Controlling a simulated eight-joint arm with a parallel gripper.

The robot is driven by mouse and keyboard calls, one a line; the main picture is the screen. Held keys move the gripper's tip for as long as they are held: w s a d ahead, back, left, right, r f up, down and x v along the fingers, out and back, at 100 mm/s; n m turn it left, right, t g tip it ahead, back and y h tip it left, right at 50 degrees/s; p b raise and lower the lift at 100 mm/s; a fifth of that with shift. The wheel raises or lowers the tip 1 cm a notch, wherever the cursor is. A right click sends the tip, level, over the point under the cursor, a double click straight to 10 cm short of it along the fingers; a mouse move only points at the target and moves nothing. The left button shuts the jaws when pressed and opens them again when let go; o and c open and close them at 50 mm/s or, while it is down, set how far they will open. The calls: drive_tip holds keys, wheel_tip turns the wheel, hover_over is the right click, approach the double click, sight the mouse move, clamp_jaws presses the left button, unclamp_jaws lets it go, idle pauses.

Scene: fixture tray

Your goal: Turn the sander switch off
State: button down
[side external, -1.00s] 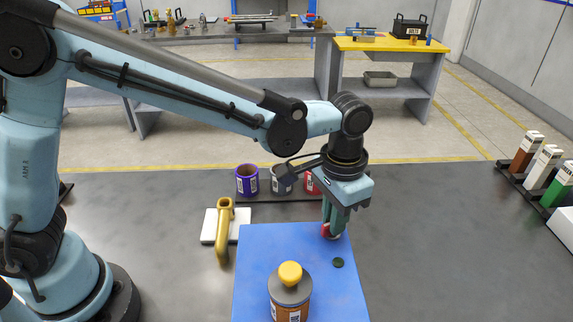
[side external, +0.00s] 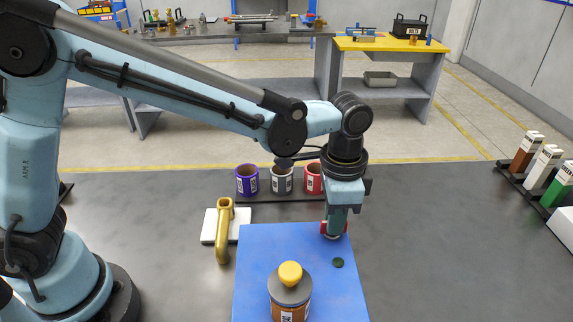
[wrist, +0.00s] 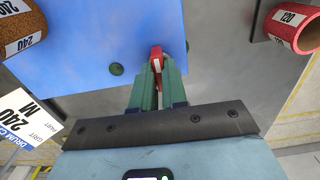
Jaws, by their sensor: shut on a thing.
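The sander is a blue flat panel (side external: 300,248) on the dark bench, with a grey drum spindle (side external: 290,288) topped by a yellow knob (side external: 290,273) and an orange-brown sleeve (side external: 291,311) below. A red switch (wrist: 156,56) stands near the panel's far edge. A dark green round button (side external: 337,262) lies nearer on the panel; it also shows in the wrist view (wrist: 116,69). My gripper (side external: 334,232) points down at the panel's far right corner. Its green fingers (wrist: 158,72) are shut on the red switch, which they partly hide.
Purple (side external: 247,180), grey (side external: 282,180) and red (side external: 313,179) sleeves stand in a row behind the panel. A rack with upright blocks (side external: 543,168) is at far right. The bench between is clear.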

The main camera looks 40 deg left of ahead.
drive_tip(key=c, duration=1.2)
unclamp_jaws()
drive_tip(key=shift+o, duration=0.2)
wheel_tip(320, 180, up, 12)
drive_tip(key=s+a+f+n+t, duration=0.2)
drive_tip(key=s+a+n, duration=0.1)
drive_tip(key=a, duration=0.4)
drive_tip(key=s+a+f+n+t, duration=0.2)
drive_tip(key=a+n, duration=0.1)
drive_tip(key=a, duration=0.4)
drive_tip(key=s+a+f+n+t, duration=0.2)
drive_tip(key=s+a+n+t, duration=0.1)
drive_tip(key=a, duration=0.4)
drive_tip(key=shift+s, duration=0.3)
